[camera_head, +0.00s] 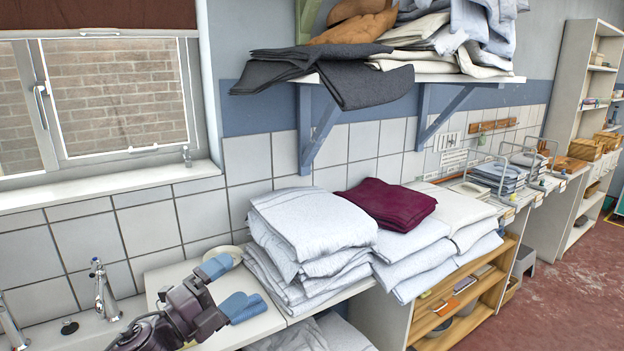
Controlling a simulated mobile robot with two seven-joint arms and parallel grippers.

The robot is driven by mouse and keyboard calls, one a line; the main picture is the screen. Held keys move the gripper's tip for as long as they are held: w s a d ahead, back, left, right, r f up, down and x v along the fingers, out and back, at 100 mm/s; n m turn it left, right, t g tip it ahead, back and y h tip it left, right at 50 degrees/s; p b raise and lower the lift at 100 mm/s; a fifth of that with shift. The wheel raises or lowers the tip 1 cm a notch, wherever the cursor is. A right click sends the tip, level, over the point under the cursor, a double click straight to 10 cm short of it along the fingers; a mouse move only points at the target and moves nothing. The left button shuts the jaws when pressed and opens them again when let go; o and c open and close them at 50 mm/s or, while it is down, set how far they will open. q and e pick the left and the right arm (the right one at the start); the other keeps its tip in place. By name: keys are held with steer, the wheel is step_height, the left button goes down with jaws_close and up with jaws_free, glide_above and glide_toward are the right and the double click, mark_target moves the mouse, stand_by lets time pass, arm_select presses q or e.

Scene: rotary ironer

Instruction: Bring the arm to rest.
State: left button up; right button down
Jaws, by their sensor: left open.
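My left gripper (233,286) is at the lower left of the head view, over the counter by the sink. Its two blue fingertips are apart, and nothing shows between them. It stands just left of the stack of folded white linen (308,240), with a small gap in the picture. My right gripper does not show.
A folded maroon cloth (388,203) lies on white linen to the right. Taps (103,289) stand at the left. A wall shelf (430,78) above holds cloths. A wooden shelf unit (470,298) is under the counter. Red floor (560,300) is open at right.

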arm_select(q)
steer(key=s+a+f+n+y, duration=0.3)
steer(key=a+f+n+y, duration=0.15)
steer(key=f+n, duration=0.4)
steer(key=s+a+f+n+y, duration=0.2)
steer(key=a+f+n+y, duration=0.3)
steer(key=f+n, duration=0.4)
steer(key=s+a+f+n+g+y, duration=0.1)
steer(key=s+f+n+y, duration=0.1)
steer(key=s+f+n, duration=0.2)
steer(key=s+a+f+n+g+y, duration=0.2)
steer(key=s+f+n, duration=0.2)
steer(key=s+f, duration=0.6)
steer(key=s, duration=0.4)
steer(key=shift+s+a+y, duration=0.25)
steer(key=shift+y, duration=0.1)
